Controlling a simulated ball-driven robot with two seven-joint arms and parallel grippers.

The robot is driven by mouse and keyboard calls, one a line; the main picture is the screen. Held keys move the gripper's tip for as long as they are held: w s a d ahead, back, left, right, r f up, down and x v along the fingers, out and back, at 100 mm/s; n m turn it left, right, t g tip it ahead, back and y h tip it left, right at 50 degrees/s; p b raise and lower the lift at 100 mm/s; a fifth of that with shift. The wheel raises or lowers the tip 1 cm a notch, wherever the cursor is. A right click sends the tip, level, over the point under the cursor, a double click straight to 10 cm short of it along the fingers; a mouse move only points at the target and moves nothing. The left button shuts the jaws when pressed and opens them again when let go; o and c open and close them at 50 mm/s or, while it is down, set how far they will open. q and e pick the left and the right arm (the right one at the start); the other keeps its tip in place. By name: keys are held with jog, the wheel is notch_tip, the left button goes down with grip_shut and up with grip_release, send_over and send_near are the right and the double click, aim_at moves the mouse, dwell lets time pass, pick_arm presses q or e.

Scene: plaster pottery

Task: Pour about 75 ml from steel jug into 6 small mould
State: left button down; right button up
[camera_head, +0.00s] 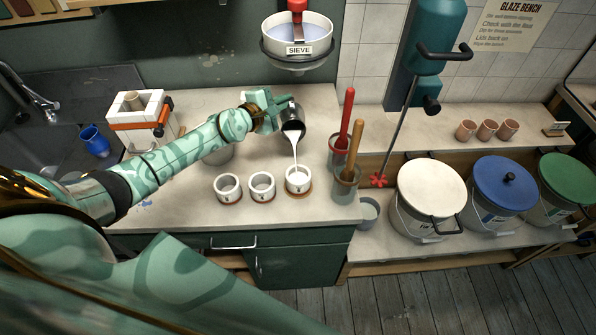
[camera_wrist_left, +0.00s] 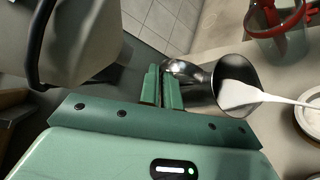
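My left gripper (camera_head: 270,108) is shut on the steel jug (camera_head: 291,113) at its handle side. The jug is tilted, and a white stream (camera_head: 295,150) runs from its lip down into the rightmost small mould (camera_head: 299,173). In the left wrist view the jug (camera_wrist_left: 205,85) is beside the fingers (camera_wrist_left: 160,88), with white liquid at its mouth; part of the mould (camera_wrist_left: 312,118) shows at the right edge. Two more small white moulds, the middle one (camera_head: 262,185) and the left one (camera_head: 228,187), stand in a row on the worktop. My right gripper is not in view.
Tall containers with a red-handled tool (camera_head: 346,112) and a wooden-handled tool (camera_head: 355,140) stand right of the moulds. The sieve (camera_head: 298,45) hangs above the jug. A blue jug (camera_head: 94,140) is at left. Lidded buckets (camera_head: 432,187) stand on the right bench.

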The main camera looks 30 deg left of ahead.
aim_at(280, 114)
pick_arm(q)
jog(key=shift+w+a+f+n+g, duration=0.3)
jog(key=shift+w+a+f+g, duration=0.1)
jog(key=shift+a+f, duration=0.15)
jog(key=shift+w+a+f+n+g, duration=0.25)
jog(key=shift+a+f+n+g, duration=0.05)
jog(key=shift+a, duration=0.15)
jog(key=shift+w+a+f+g, duration=0.1)
jog(key=shift+a+f+g, duration=0.1)
jog(key=shift+f+g, duration=0.1)
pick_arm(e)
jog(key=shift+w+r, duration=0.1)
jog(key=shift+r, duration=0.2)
pick_arm(q)
jog(key=shift+a+n, duration=0.1)
jog(key=shift+n, duration=0.2)
dwell(0.3)
